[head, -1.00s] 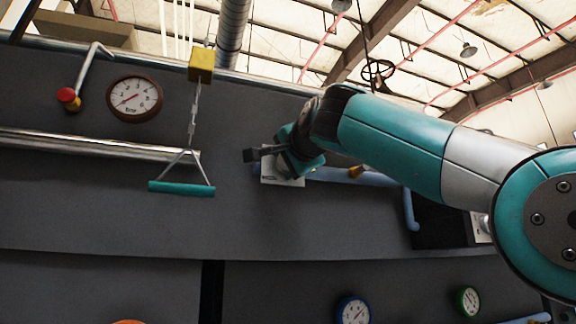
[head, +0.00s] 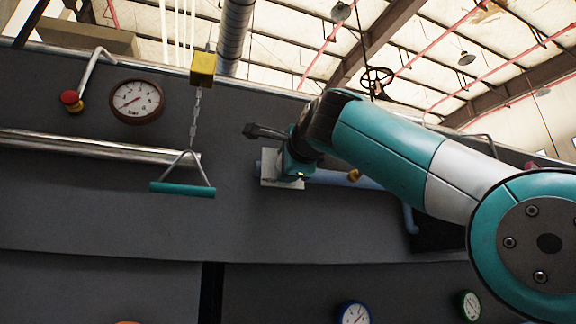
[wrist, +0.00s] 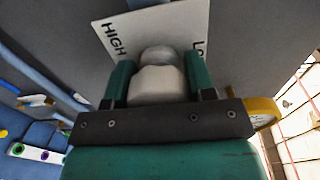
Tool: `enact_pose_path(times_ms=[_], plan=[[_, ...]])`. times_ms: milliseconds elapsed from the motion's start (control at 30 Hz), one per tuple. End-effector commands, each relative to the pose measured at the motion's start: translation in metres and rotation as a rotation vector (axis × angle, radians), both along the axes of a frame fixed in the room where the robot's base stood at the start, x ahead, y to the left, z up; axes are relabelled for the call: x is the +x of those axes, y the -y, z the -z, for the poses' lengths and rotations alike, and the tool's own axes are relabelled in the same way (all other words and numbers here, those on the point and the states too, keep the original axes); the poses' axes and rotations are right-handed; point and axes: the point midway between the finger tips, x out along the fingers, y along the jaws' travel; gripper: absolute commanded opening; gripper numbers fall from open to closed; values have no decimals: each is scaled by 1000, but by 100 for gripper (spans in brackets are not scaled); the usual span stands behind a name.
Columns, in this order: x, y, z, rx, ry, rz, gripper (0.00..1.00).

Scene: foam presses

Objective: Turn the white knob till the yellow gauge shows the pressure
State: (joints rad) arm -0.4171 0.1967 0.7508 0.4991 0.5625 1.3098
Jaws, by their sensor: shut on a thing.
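The white knob (wrist: 158,86) sits between the two green fingers of my gripper (wrist: 158,74) in the wrist view, and they are closed on its sides. Behind it is a white plate (wrist: 118,37) marked HIGH on the left and, partly hidden, LO on the right. The yellow gauge (wrist: 263,108) shows at the right of the wrist view, steeply slanted and partly covered by my gripper; its reading cannot be made out. In the head view my gripper (head: 291,168) is against the plate (head: 268,181), and it hides the knob. I cannot make out the yellow gauge there.
A teal pull handle (head: 182,189) hangs on a chain left of my gripper. A brown gauge (head: 136,101) and a red-knobbed lever (head: 70,98) are farther left. A blue pipe (head: 345,179) runs right of the plate. A blue gauge (head: 354,313) and green gauge (head: 470,305) are below.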

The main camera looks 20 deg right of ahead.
Motion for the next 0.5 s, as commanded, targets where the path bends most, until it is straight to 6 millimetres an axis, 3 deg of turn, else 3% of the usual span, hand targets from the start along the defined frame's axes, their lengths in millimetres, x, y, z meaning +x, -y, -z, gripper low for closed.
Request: enact_pose_path(times_ms=[333,367,433,500], plan=[[0,1,0,3,0,2,26],[0,1,0,2,0,2,57],[0,1,0,2,0,2,73],[0,0,0,2,0,1,76]])
